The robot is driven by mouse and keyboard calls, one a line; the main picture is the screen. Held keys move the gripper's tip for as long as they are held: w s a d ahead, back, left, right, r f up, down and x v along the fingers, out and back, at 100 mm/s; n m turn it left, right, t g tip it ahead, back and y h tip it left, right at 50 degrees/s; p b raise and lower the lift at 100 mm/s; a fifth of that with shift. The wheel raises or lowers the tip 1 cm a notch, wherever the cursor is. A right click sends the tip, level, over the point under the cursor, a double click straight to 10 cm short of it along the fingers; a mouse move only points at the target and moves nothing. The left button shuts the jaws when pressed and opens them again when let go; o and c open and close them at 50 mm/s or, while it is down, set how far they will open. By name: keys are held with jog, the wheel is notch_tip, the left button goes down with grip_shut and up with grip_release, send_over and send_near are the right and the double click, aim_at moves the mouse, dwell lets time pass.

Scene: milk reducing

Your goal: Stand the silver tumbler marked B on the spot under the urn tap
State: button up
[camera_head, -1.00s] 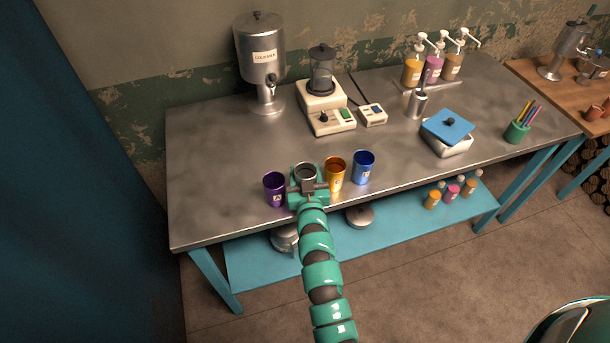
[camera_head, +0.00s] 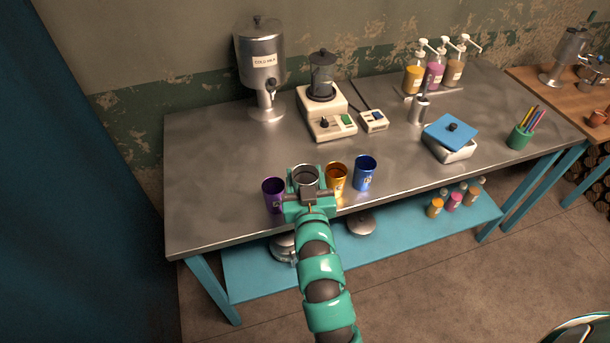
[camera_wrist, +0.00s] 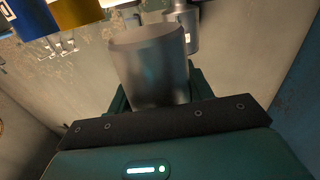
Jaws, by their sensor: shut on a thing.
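The silver tumbler (camera_head: 305,174) is between the jaws of my gripper (camera_head: 306,190), at the front edge of the steel table. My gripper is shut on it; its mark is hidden. In the wrist view the tumbler (camera_wrist: 150,68) stands large and grey above the dark gripper body (camera_wrist: 160,122). The silver urn (camera_head: 260,55), labelled COLD MILK, stands at the back left of the table, with its dark tap (camera_head: 271,84) facing front. The spot under the tap is on the urn's base (camera_head: 267,110), and nothing stands there.
A purple cup (camera_head: 273,194) is just left of my gripper; an orange cup (camera_head: 337,178) and a blue cup (camera_head: 365,173) are just right. A cream blender (camera_head: 326,112) stands right of the urn. The steel table (camera_head: 215,165) is bare between the cups and the urn.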

aim_at(305, 185)
jog(key=s+r+p, duration=0.1)
jog(key=s, duration=0.1)
jog(key=s+r+p, duration=0.1)
jog(key=s+p, duration=0.1)
jog(key=shift+r, duration=0.1)
jog(key=w+d+f+m+h+p, duration=0.1)
jog(key=w+d+f+h+p, duration=0.1)
jog(key=d+f, duration=1.4)
jog(key=shift+w+d, duration=0.65)
jog(key=shift+d, duration=0.4)
jog(key=shift+a, duration=0.1)
jog(key=s+a+r+y, duration=0.1)
jog(key=s+a+r, duration=0.1)
jog(key=a+r, duration=0.6)
jog(key=s+a+r+n+y, duration=0.1)
jog(key=s+a+r, duration=0.2)
jog(key=a+r, duration=0.5)
jog(key=shift+s+a+r, duration=0.15)
jog(key=shift+a+r, duration=0.05)
jog(key=shift+a, duration=0.75)
